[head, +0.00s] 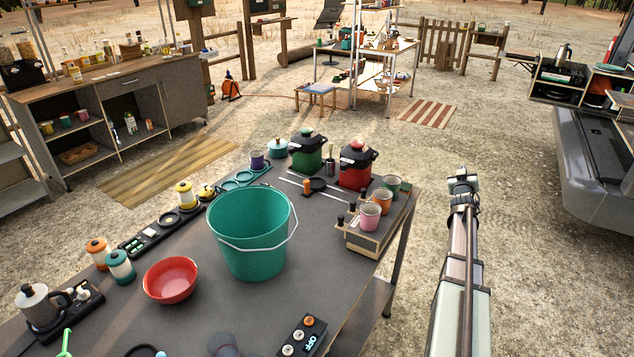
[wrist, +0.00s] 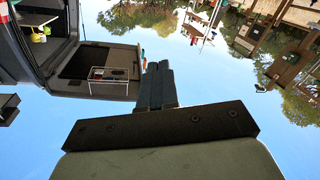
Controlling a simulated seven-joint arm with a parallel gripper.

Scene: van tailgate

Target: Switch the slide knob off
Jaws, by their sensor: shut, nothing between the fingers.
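A dark control box (head: 300,337) with an "OFF" label lies at the near edge of the table, with an orange knob (head: 309,321) and pale round knobs on it. Farther back, a small orange piece (head: 306,187) stands by thin pale rods; I cannot tell which of these is the slide knob. My gripper (head: 463,177) is beyond the table's right edge, in the air, well apart from both. In the wrist view its fingers (wrist: 158,84) are shut together and empty. The wrist view shows neither candidate.
A teal bucket (head: 250,245) stands mid-table, with a red bowl (head: 171,280) to its left. A wooden rack (head: 362,241) with cups is at the right edge. Green (head: 307,155) and red (head: 355,170) pots stand behind. The van tailgate (head: 597,170) is at the right.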

